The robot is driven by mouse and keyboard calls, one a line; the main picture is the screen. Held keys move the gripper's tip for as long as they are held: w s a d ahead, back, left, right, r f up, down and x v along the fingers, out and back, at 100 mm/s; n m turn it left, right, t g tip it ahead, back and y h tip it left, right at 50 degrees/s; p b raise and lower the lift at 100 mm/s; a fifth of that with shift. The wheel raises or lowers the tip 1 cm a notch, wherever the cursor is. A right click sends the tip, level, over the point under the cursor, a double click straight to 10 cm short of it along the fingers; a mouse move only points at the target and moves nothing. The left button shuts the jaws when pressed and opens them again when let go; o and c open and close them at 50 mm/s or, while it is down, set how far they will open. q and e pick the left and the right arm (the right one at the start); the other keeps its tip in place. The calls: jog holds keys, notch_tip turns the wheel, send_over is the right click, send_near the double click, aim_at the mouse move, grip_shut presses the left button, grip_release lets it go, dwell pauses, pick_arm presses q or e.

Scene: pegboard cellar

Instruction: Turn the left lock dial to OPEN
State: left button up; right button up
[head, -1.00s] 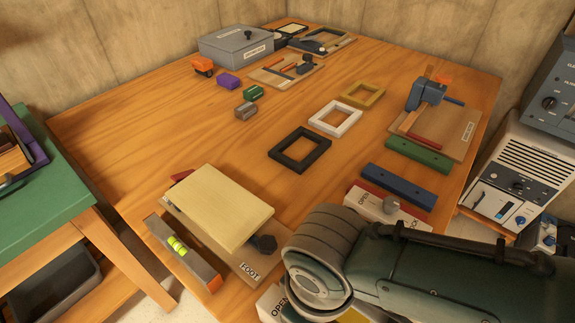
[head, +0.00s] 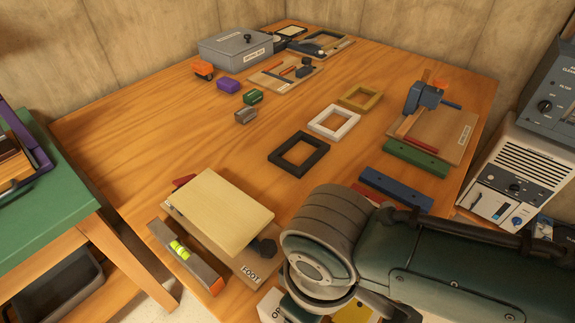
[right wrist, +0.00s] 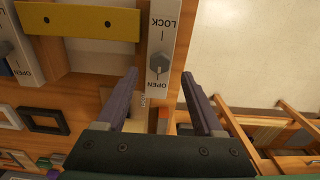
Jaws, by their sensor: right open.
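The left lock dial (right wrist: 158,65) is a grey knob on a white plate, with LOCK at the top and OPEN at the bottom in the right wrist view. I cannot tell for sure which word it points to. Only a corner of its plate (head: 268,304) shows in the head view, beside my right arm. My right gripper (right wrist: 163,88) is open, its purple-grey fingers on either side of the plate, with nothing held. A second dial (right wrist: 6,48) with an OPEN label is cut off at the left. My left gripper is not in view.
A yellow bar (right wrist: 80,22) lies between the two dial plates. A wooden board marked FOOT (head: 215,210) and a level (head: 185,256) lie left of my arm. Black (head: 298,154), white and yellow frames lie farther back. The table's left-centre is clear.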

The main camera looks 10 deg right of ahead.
pick_arm(q)
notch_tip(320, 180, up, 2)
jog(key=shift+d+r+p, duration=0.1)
jog(key=shift+p, duration=0.55)
pick_arm(e)
notch_tip(320, 180, up, 6)
jog(key=shift+f, duration=0.2)
